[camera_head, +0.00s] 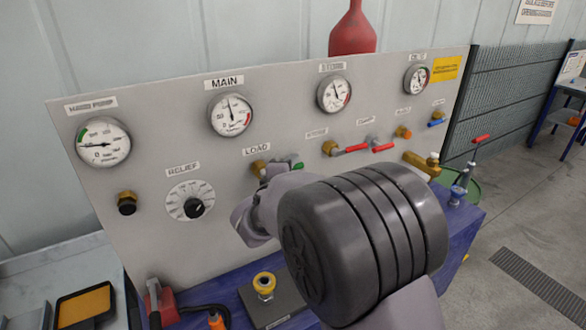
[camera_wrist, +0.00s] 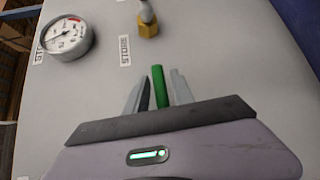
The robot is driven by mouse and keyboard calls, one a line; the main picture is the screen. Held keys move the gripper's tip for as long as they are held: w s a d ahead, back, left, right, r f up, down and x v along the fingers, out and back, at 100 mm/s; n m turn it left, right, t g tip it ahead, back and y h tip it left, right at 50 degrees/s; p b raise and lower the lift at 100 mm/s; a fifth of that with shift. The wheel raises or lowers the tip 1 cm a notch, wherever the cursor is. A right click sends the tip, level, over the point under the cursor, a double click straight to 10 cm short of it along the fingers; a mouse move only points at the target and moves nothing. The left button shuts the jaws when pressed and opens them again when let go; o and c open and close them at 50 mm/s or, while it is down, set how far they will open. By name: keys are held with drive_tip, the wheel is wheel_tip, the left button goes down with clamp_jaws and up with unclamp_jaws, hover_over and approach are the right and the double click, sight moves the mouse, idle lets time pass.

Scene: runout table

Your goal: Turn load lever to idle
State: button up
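The load lever has a green handle (camera_head: 297,164) and a brass body (camera_head: 258,167) under the LOAD label on the grey panel (camera_head: 225,150). My gripper (camera_head: 275,170) is at this lever and hides part of it in the head view. In the wrist view the green handle (camera_wrist: 160,86) lies between the two fingers of my gripper (camera_wrist: 158,88). Narrow gaps seem to show on both sides, so the fingers look open around the handle. The lever's pivot is hidden in the wrist view.
Red-handled valves (camera_head: 352,149) sit right of the load lever. A relief knob (camera_head: 194,208) and a hand pump gauge (camera_head: 103,142) are to the left. A main gauge (camera_head: 231,114) is above. A brass fitting (camera_wrist: 147,25) shows in the wrist view. A blue bench (camera_head: 455,235) stands below.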

clamp_jaws()
idle(1.2)
